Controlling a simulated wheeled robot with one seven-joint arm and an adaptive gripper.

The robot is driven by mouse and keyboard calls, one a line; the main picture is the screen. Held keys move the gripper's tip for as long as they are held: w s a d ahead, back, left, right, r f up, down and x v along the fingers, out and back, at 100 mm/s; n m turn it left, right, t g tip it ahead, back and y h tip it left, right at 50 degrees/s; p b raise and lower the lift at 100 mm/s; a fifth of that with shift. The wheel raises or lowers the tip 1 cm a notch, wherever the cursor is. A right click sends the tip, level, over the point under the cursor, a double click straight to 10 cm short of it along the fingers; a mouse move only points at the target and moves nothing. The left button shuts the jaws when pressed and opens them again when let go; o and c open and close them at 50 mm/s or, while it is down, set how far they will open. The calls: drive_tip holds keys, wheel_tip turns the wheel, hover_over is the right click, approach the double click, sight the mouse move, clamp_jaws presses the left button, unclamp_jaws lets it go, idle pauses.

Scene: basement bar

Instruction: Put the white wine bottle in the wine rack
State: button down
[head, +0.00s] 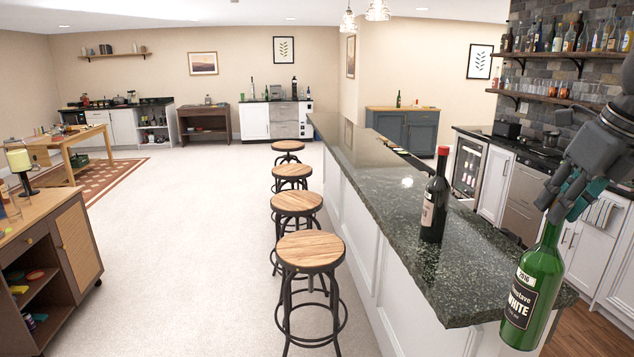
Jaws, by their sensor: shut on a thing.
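The white wine bottle (533,290) is green glass with a black label reading "WHITE", at the lower right of the head view. My gripper (566,196) is shut on its neck from above. The bottle hangs nearly upright, tilted slightly, in front of the near right end of the dark stone bar counter (455,285). I cannot tell its gap from the counter. The bottle's top is hidden by my fingers. I cannot make out a wine rack for certain. A glass-doored cooler (468,166) stands under the back counter.
A dark red-capped bottle (435,200) stands on the bar counter, left of the held bottle. Several wooden stools (310,250) line the bar's left side. Shelves of bottles (570,58) hang on the stone wall at right. The carpet (200,230) left of the stools is open.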

drive_tip(key=shift+f, duration=0.25)
drive_tip(key=w+a+f+n+g, duration=0.2)
drive_tip(key=a+f+n, duration=0.6)
drive_tip(key=f, duration=0.9)
drive_tip(key=w+a+f+n+g, duration=0.2)
drive_tip(key=a+f+n+g, duration=0.2)
drive_tip(key=a+f+n, duration=0.4)
drive_tip(key=w+a+f+n+g, duration=0.1)
drive_tip(key=a+f+n+g, duration=0.2)
drive_tip(key=a+f+n, duration=0.5)
wheel_tip(320, 180, down, 20)
drive_tip(key=n, duration=1)
drive_tip(key=shift+w+a+f+h, duration=0.15)
drive_tip(key=shift+w+a+h, duration=0.15)
drive_tip(key=shift+w+h, duration=0.1)
